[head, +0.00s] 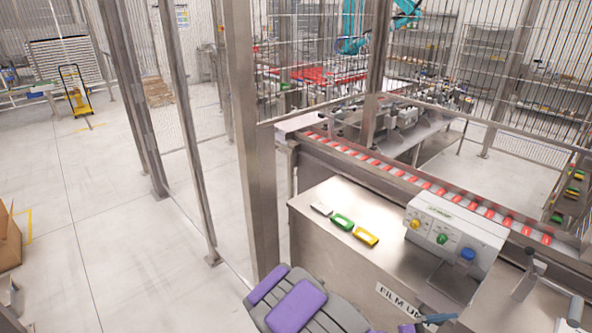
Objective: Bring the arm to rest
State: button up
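My own grey body with purple pads (297,305) shows at the bottom middle of the head view, in front of the steel cabinet (340,215). I can make out no gripper fingers in this view, so my gripper's position and opening are not shown. A small dark blue-grey part (440,318) shows at the bottom edge, right of the purple pads; I cannot tell what it is.
A control box (450,235) with coloured knobs and white, green and yellow pieces (343,222) sit on the cabinet. Behind runs a conveyor with red items (400,173). Wire fence posts (250,150) stand in the middle. Open floor (110,220) lies left; a cardboard box (9,240) is at the left edge.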

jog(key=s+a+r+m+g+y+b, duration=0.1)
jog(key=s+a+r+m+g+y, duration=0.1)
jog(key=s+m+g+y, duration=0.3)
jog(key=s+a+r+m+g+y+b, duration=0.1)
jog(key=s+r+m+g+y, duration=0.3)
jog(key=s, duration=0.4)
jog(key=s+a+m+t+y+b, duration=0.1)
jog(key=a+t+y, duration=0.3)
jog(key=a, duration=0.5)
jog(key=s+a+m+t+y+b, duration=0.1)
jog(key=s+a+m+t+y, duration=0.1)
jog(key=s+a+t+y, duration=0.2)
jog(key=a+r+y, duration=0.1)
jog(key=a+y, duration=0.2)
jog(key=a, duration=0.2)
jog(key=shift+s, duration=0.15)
